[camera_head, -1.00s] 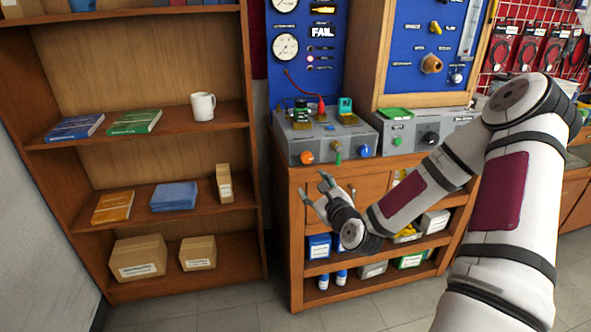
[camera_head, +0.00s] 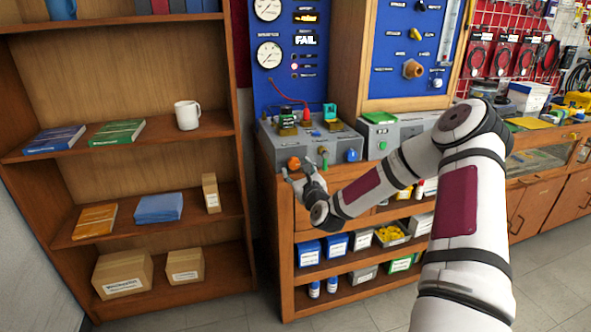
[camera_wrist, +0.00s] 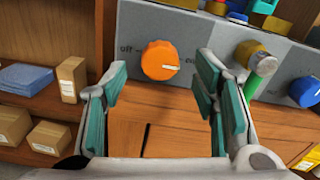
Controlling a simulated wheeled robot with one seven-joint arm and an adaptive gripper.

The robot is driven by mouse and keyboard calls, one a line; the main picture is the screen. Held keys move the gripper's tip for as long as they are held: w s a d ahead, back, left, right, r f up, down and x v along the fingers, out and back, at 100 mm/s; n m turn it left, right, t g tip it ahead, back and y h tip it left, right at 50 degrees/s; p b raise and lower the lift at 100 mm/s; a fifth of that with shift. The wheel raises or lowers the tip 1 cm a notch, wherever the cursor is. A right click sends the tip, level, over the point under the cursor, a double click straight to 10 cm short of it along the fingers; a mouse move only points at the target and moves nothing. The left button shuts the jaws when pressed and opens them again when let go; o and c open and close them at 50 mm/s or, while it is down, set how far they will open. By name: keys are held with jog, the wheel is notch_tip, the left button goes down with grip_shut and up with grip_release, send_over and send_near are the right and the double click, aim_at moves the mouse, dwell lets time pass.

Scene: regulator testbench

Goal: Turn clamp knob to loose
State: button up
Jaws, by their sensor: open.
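Three controls sit on the front of the grey testbench box: an orange knob (camera_head: 294,163) at left, a green-handled lever (camera_head: 324,160) in the middle, and a blue knob (camera_head: 352,155) at right. No label I can read says which is the clamp knob. In the wrist view the orange knob (camera_wrist: 160,60) has a white mark and an "OFF" label to its left. The green lever (camera_wrist: 262,68) has a yellow base; the blue knob (camera_wrist: 304,91) is at the right edge. My gripper (camera_wrist: 160,84) is open and empty, its fingers either side of the orange knob in the picture, apparently short of it.
The box (camera_head: 268,138) stands on a wooden cabinet (camera_head: 284,225) with open shelves below. A red lead and terminal blocks are on its top. A blue gauge panel reads "FAIL" behind. A wooden bookshelf (camera_head: 238,190) stands close at left. Floor in front is clear.

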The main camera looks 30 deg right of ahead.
aim_at(294, 164)
jog(key=shift+x, duration=1.1)
jog(key=c, duration=1.2)
jog(key=shift+o, duration=0.2)
